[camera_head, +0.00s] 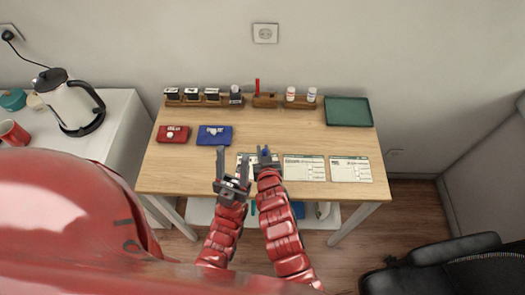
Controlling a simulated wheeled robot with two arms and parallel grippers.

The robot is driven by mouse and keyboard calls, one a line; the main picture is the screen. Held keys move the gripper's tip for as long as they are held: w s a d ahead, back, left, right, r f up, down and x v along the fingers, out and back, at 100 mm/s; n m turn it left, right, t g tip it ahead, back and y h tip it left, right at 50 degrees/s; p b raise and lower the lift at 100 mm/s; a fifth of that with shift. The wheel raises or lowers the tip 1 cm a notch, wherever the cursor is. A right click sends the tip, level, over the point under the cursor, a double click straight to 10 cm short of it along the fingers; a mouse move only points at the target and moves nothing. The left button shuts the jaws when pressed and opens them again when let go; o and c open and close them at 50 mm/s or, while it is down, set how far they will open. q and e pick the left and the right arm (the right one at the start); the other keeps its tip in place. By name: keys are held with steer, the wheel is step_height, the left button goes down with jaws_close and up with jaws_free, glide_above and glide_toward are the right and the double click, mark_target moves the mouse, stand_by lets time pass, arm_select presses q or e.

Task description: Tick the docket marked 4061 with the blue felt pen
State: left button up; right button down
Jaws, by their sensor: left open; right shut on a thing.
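Three white dockets lie in a row along the front of the wooden table: a left one (244,160) partly hidden by my grippers, a middle one (304,169) and a right one (350,170). Their printed numbers are too small to read. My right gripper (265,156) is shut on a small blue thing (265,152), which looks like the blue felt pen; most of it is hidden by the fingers. It is over the right part of the left docket; I cannot tell whether the pen touches paper. My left gripper (233,160) is open and empty, just left of it.
A red pad (173,134) and a blue pad (214,135) lie behind on the left. Along the back stand dark-topped stamps (192,95), a wooden holder (265,101) with an upright red pen (257,86), and white bottles (291,93). A green tray (348,111) is at back right.

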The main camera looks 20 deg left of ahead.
stand_by(0.4)
step_height(320, 180, up, 6)
steer(key=p, duration=0.3)
stand_by(0.6)
steer(key=shift+w, duration=0.1)
